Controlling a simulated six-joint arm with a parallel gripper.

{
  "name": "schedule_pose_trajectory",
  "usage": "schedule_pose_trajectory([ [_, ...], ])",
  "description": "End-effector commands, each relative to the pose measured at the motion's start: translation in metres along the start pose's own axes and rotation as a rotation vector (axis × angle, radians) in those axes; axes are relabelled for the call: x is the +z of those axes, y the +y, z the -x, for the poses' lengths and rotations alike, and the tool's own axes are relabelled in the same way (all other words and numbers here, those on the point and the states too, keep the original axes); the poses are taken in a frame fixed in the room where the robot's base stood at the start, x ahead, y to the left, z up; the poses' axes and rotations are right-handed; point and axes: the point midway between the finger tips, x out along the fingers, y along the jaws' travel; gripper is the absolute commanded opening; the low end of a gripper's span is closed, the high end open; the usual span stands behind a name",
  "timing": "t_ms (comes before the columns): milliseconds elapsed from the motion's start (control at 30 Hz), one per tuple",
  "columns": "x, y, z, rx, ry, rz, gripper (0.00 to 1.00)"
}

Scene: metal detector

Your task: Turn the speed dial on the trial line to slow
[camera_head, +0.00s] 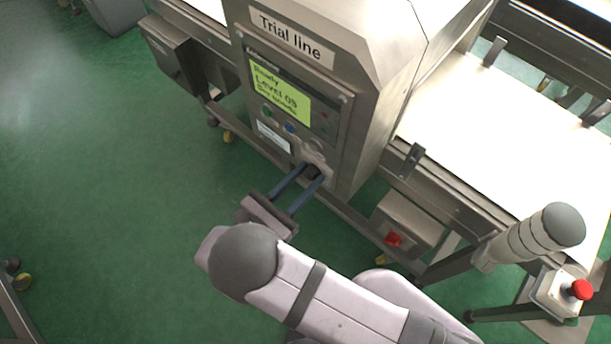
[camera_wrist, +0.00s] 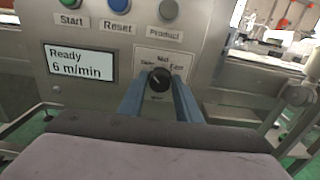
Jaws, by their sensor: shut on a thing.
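The black speed dial (camera_wrist: 159,84) is on the steel front panel, under a label plate with a middle word that looks like Med and side words that look like Slow on the left and Fast on the right. My gripper (camera_wrist: 161,92) has its two blue fingers shut on the dial, one on each side. The dial's pointer is too small to read surely. A small display (camera_wrist: 80,64) left of the dial reads Ready, 6 m/min. In the head view my gripper (camera_head: 313,172) reaches the lower panel of the cabinet marked Trial line (camera_head: 292,38), and mostly hides the dial.
Start (camera_wrist: 73,4), Reset (camera_wrist: 119,5) and Product (camera_wrist: 168,9) buttons sit above the dial. A green screen (camera_head: 279,91) reads Ready, Level 03. A white conveyor belt (camera_head: 490,130) runs right. A red switch (camera_head: 393,239) and red stop button (camera_head: 581,290) are lower right. Green floor is open left.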

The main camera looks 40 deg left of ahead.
Motion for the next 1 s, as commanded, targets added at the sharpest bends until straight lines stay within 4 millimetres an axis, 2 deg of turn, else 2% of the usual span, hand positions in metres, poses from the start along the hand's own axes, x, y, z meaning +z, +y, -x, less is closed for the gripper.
schedule_pose_trajectory([
  [333,0.0,0.0,0.0,0.001,0.0,0.006,0.09],
  [367,0.0,0.0,0.0,0.001,0.0,0.006,0.36],
  [400,0.0,0.0,0.0,0.001,0.0,0.006,0.45],
  [433,0.0,0.0,0.0,0.001,0.0,0.006,0.5],
  [767,0.0,0.0,0.002,0.001,0.0,0.004,0.5],
  [1000,-0.001,0.001,0.023,0.004,-0.001,0.003,0.5],
])
